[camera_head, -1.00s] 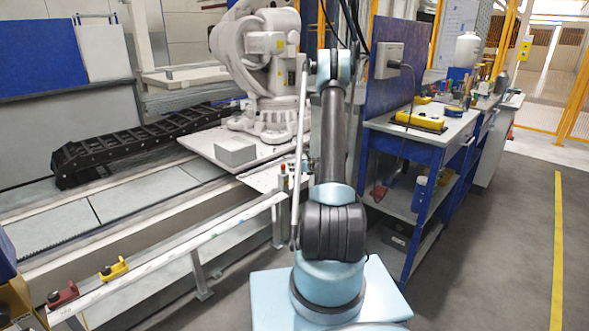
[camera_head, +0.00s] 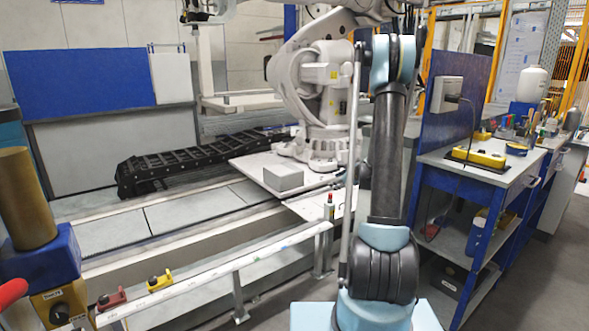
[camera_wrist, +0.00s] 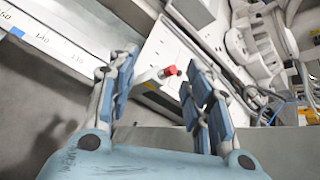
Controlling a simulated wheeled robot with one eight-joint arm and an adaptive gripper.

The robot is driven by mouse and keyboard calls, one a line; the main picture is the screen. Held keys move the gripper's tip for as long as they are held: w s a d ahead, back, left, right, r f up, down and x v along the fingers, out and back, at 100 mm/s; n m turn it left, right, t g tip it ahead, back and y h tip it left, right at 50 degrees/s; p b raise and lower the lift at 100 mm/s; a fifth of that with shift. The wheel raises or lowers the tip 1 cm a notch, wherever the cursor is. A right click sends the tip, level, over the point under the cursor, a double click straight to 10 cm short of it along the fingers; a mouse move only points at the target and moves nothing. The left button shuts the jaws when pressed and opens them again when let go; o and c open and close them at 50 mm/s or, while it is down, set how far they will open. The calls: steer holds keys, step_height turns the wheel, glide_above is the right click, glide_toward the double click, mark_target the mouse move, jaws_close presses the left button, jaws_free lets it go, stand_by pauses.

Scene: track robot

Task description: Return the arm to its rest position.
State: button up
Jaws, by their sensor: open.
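My arm (camera_head: 388,150) stands upright right of centre in the head view and runs up to the top edge. My gripper is not clearly visible there. In the wrist view my gripper (camera_wrist: 160,80) has its two blue fingers spread apart, with nothing held between them. A small bottle with a red cap (camera_wrist: 168,72) shows between the fingers in that picture, apart from them. What looks like the same bottle (camera_head: 329,208) stands at the far end of the rail in the head view.
A white industrial robot (camera_head: 322,90) stands behind my arm, with a grey block (camera_head: 283,178) nearby. A blue workbench (camera_head: 472,185) with tools is close on the right. A white rail (camera_head: 215,273) runs along the left front. A brown cylinder (camera_head: 25,200) stands at the left edge.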

steer(key=s+a+r+n+g+h, duration=0.1)
steer(key=s+a+r+n, duration=0.2)
steer(key=s, duration=0.6)
steer(key=s+a+r+n+g, duration=0.1)
steer(key=s+r+n+g, duration=0.1)
steer(key=s+r+n, duration=0.45)
steer(key=s+a+r+n+g+h, duration=0.1)
steer(key=s+n, duration=0.2)
steer(key=s, duration=0.7)
steer(key=s+d+f+n+g+h, duration=0.1)
steer(key=s+n, duration=0.4)
steer(key=s, duration=0.8)
steer(key=s+d+f+n+g+h, duration=0.2)
steer(key=s+f+n, duration=0.2)
steer(key=s, duration=1)
steer(key=shift+d+f+n+g, duration=0.15)
steer(key=shift+f+n+g, duration=0.15)
steer(key=shift+n, duration=0.95)
steer(key=shift+w+f, duration=0.2)
steer(key=shift+w, duration=0.15)
